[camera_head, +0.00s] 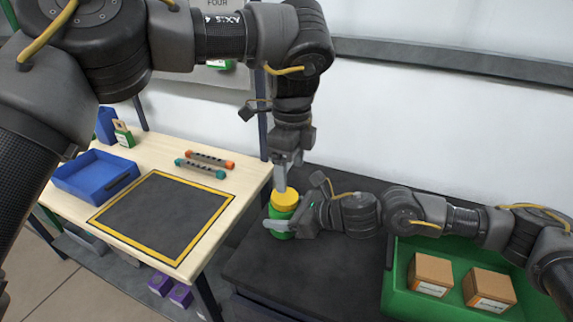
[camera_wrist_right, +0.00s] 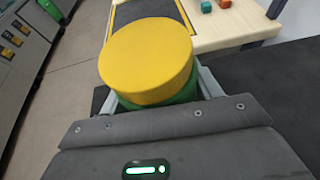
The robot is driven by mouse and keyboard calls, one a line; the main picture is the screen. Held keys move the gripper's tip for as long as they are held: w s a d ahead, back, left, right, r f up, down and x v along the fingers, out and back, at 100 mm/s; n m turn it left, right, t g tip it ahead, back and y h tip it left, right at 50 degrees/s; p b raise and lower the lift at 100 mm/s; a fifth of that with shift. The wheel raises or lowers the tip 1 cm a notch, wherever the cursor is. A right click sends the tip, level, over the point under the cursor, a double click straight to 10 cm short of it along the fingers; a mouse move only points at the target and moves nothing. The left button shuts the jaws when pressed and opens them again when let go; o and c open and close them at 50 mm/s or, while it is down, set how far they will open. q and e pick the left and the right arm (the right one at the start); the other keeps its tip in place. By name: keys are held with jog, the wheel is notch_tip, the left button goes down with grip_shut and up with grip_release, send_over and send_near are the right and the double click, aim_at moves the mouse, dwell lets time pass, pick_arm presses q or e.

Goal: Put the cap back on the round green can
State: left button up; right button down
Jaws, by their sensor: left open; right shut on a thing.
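The round green can (camera_head: 277,214) stands upright on the dark surface, in the middle of the head view. The yellow cap (camera_head: 285,198) sits on top of it and looks about level. In the right wrist view the cap (camera_wrist_right: 147,62) covers most of the can, with a green band (camera_wrist_right: 160,104) showing below. My right gripper (camera_head: 284,219) is shut on the green can from the right, one finger on each side. My left gripper (camera_head: 285,178) is open, pointing down just above the cap. Whether its fingers touch the cap, I cannot tell.
A green crate (camera_head: 400,292) with two cardboard boxes (camera_head: 432,274) stands at the right. The wooden table (camera_head: 150,148) at the left bears a yellow-edged black mat (camera_head: 160,215), a blue tray (camera_head: 75,187) and two orange-and-teal rods (camera_head: 205,165). The dark surface (camera_head: 300,275) before the can is clear.

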aim_at(285, 196)
pick_arm(q)
jog(key=n, duration=0.3)
jog(key=a+n, duration=0.1)
jog(key=shift+w+r+n, duration=0.1)
jog(key=shift+r+n, duration=0.2)
jog(key=shift+a+f, duration=0.1)
jog(key=shift+f, duration=3.9)
jog(key=c, duration=1)
jog(key=m, duration=0.7)
jog(key=shift+w, duration=0.1)
jog(key=m, duration=0.5)
jog(key=shift+m, duration=0.4)
